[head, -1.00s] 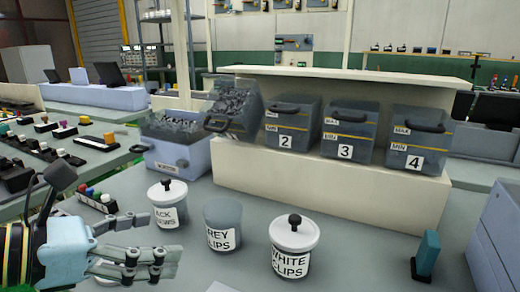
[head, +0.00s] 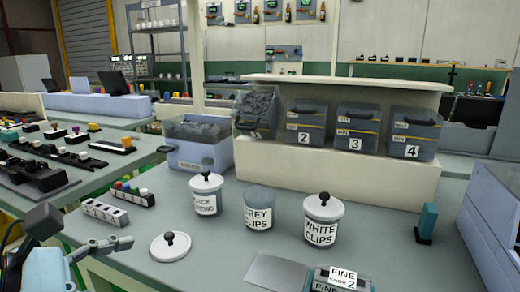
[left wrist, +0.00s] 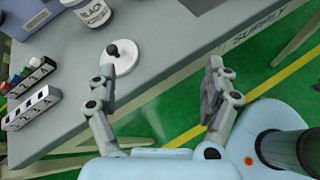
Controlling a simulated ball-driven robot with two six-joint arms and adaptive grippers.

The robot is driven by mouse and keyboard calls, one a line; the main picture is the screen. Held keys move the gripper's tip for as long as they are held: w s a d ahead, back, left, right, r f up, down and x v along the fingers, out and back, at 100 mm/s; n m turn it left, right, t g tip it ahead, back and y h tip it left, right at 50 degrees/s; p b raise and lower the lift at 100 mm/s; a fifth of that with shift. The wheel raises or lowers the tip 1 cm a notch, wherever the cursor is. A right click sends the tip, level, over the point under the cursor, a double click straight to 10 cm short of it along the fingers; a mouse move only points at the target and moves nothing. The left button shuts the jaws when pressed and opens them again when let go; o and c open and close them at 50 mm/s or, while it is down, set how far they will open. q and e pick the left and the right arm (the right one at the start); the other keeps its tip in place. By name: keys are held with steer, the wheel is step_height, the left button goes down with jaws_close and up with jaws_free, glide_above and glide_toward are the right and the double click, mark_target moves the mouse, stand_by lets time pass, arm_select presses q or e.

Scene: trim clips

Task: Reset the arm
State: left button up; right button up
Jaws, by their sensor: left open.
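My left gripper (head: 100,248) is at the lower left of the head view, beside the table's front edge. In the left wrist view its two fingers stand wide apart with nothing between them (left wrist: 160,90); green floor and the table edge show beyond. My right gripper is not in view. A white lid with a black knob (head: 170,247) lies on the table near the gripper, apart from it; it also shows in the left wrist view (left wrist: 122,64). The grey clips jar (head: 258,210) has no lid. The black screws jar (head: 206,203) and white clips jar (head: 321,228) are lidded.
Numbered bins (head: 356,130) stand on a cream shelf (head: 330,178) behind the jars. A tilted bin (head: 257,112) and a blue-grey bin (head: 199,152) are left of them. A labelled device (head: 342,278) is at the front, and a teal block (head: 427,222) stands right.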

arm_select(q)
steer(key=s+a+f+m+g+y, duration=0.4)
steer(key=s+m, duration=0.4)
steer(key=m, duration=0.4)
steer(key=s+a+f+m+g+y, duration=0.1)
steer(key=s+a+f+m+y, duration=0.45)
steer(key=s+m, duration=0.5)
step_height(320, 180, down, 24)
steer(key=a+r+m+g, duration=0.1)
steer(key=a+m+g, duration=0.1)
steer(key=a, duration=0.1)
steer(key=s+f+g, duration=0.1)
steer(key=s+f, duration=1.7)
steer(key=shift+s+a+f, duration=0.15)
steer(key=shift+s+a, duration=0.1)
steer(key=shift+a, duration=0.15)
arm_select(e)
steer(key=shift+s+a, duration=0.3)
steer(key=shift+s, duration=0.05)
arm_select(q)
steer(key=shift+n, duration=0.25)
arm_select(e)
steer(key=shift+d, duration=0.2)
